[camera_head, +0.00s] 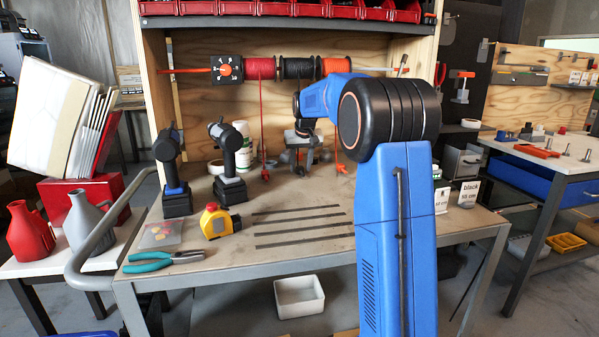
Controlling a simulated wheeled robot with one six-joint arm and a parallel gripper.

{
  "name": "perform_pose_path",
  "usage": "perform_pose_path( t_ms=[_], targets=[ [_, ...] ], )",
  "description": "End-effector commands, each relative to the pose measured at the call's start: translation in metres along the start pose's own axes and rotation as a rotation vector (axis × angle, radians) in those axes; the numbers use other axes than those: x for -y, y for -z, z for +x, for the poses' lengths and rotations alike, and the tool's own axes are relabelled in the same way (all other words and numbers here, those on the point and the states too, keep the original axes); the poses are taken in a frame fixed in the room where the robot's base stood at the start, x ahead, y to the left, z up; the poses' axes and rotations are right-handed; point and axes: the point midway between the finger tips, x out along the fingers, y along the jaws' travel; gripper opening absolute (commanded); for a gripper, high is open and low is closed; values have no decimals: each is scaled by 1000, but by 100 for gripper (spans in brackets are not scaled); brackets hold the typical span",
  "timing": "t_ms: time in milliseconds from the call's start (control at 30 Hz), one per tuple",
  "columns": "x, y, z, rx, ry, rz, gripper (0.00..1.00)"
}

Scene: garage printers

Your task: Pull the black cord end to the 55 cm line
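The black cord spool (297,68) hangs on the rod between the red spool (260,68) and the orange spool (335,66). My gripper (302,157) is below the black spool, in front of the back panel, above the rear of the workbench (225,255). The gripper is small here and partly behind my arm, so its opening is unclear. The black cord end is not clearly visible around the gripper. Several dark lines (302,231) run across the bench top, with no readable numbers.
Two black drills (230,160) stand at left. A yellow tape measure (216,221) and teal pliers (165,260) lie in front of them. Red cord (262,120) hangs from its spool. Another white card (441,200) stands beside my arm. The lined area looks clear.

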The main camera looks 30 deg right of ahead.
Motion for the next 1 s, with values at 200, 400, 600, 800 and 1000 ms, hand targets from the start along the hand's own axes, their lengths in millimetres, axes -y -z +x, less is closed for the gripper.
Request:
perform_pose_path(
  t_ms=[200,400,600,800,1000],
  targets=[
    [0,0,0,0,0,0,0],
    [0,0,-1,0,0,0,0],
    [0,3,-7,0,0,0,0],
    [0,6,-15,-1,0,0,0],
    [0,8,-22,0,0,0,0]
  ],
)
